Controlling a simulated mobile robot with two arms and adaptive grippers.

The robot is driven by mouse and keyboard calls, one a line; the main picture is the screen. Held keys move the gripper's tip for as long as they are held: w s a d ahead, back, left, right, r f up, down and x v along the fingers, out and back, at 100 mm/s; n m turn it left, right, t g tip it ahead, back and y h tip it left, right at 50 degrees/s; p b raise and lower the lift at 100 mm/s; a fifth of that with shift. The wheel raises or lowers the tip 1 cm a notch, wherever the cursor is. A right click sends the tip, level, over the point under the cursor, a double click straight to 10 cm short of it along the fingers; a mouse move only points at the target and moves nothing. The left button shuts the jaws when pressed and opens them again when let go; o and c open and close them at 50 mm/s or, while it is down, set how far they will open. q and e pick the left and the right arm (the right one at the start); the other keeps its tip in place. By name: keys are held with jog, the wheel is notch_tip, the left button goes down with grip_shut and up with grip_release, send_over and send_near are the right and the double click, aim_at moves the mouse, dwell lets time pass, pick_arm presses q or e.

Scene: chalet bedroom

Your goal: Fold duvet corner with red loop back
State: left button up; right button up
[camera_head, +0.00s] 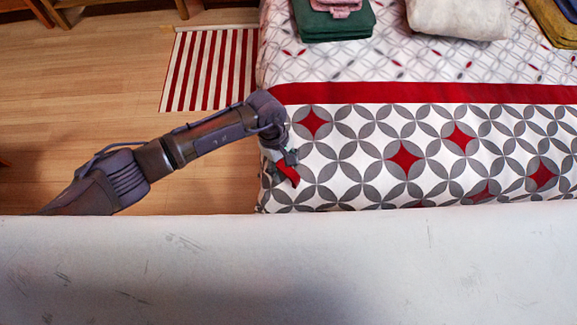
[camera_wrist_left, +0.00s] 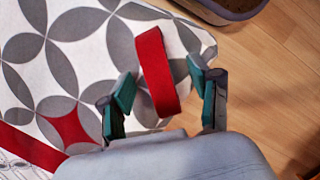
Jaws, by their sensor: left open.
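The duvet (camera_head: 345,150) covers the bed, with grey petal shapes and red diamonds on white and a red band across it. The red loop (camera_head: 289,172) is at its near left corner, partly hidden by my left gripper (camera_head: 285,161). In the left wrist view the loop (camera_wrist_left: 157,72) is a red strap standing on the patterned duvet corner (camera_wrist_left: 75,55). My left gripper (camera_wrist_left: 162,75) is open, with one green-padded finger on each side of the loop. Whether either finger touches the loop I cannot tell. My right gripper is not in view.
Folded green cloth (camera_head: 335,22) and a white pillow (camera_head: 458,18) lie farther up the bed. A red-and-white striped rug (camera_head: 210,70) lies on the wooden floor (camera_head: 100,80) to the left. A pale, scuffed surface (camera_head: 290,260) fills the bottom of the head view.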

pick_arm(q)
grip_shut()
jog(key=shift+w+d+r+g+y+b, duration=0.4)
jog(key=shift+w+d+r+g+b, duration=0.1)
jog(key=shift+r+b, duration=0.25)
jog(key=shift+r, duration=0.25)
